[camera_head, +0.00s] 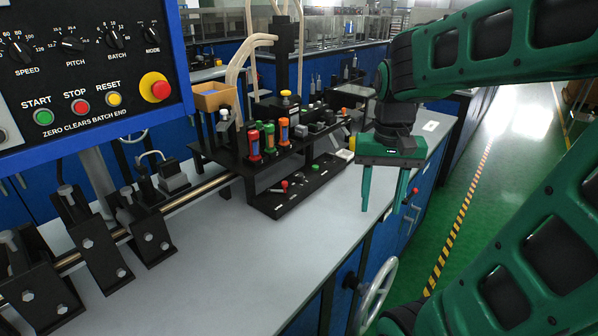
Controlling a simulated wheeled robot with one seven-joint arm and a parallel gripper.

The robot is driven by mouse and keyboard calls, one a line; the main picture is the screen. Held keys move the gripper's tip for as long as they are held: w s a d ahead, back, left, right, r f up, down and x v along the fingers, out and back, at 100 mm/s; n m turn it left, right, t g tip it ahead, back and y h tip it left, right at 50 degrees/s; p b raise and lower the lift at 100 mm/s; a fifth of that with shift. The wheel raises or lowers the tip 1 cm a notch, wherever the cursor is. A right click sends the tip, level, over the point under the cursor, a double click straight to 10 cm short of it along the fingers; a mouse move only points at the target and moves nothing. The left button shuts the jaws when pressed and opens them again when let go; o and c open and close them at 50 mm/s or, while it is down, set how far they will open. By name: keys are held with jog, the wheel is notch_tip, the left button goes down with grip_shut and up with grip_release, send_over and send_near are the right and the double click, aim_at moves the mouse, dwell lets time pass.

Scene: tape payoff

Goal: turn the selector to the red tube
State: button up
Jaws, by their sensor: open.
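A red tube (254,142), a green-topped tube (269,138) and an orange tube (284,131) stand upright in a row on the black bench unit. On the low black plate in front of them is a small lever with a red tip (284,185), which looks like the selector. Which tube it points to cannot be told at this size. My gripper (383,206) hangs with its two green fingers downward, apart and empty. In the picture it is to the right of the plate and tubes, near the bench's right edge, touching nothing.
The grey bench top (240,265) is clear in front of the plate. A blue-framed control panel (85,70) stands at the left above black brackets (85,240) and a metal rod. An orange-tan box (212,97) is behind the tubes. A handwheel (377,296) sticks out from the bench front.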

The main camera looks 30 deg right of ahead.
jog(key=w+r+m, duration=0.2)
jog(key=w+r, duration=0.1)
jog(key=w, duration=1.1)
jog(key=m, duration=0.2)
send_over(298, 174)
notch_tip(298, 174, down, 2)
jog(key=shift+y, duration=0.3)
notch_tip(298, 174, down, 10)
jog(key=shift+f, duration=0.25)
jog(key=c, duration=1)
jog(key=shift+w, duration=0.1)
jog(key=shift+c, duration=0.2)
